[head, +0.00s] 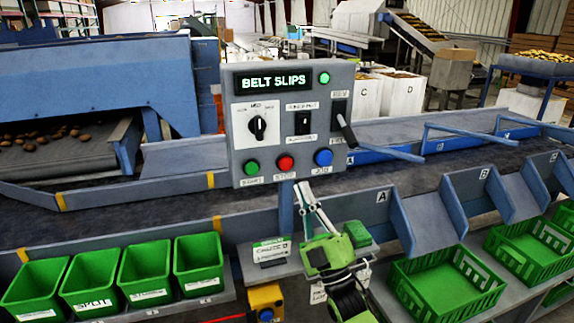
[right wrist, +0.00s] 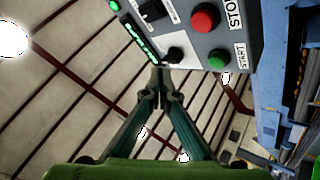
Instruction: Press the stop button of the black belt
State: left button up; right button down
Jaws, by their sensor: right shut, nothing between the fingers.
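A grey control panel (head: 247,163) stands over the black belt (head: 110,200). Its red stop button (head: 285,163) sits in the bottom row, between a green start button (head: 251,168) and a blue button (head: 323,157). In the right wrist view the red button (right wrist: 204,18) is at upper right, beside its STOP label, with the green button (right wrist: 217,59) below it. My right gripper (head: 303,188) is shut and empty. In the head view its tips show just below and right of the red button; I see no contact. My left gripper is out of view.
The panel's display (head: 284,82) reads BELT SLIPS, with a lit green lamp beside it. A black lever (head: 345,128) sticks out at the panel's right. Green bins (head: 145,275) stand front left and green crates (head: 450,285) front right. A yellow box (head: 265,298) is below.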

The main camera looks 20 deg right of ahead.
aim_at(286, 164)
jog(key=w+b, duration=0.5)
jog(key=w, duration=0.4)
jog(key=shift+a+b, duration=0.15)
jog(key=shift+b, duration=0.25)
dwell(0.9)
jog(key=shift+w+b, duration=0.4)
jog(key=shift+b, duration=0.05)
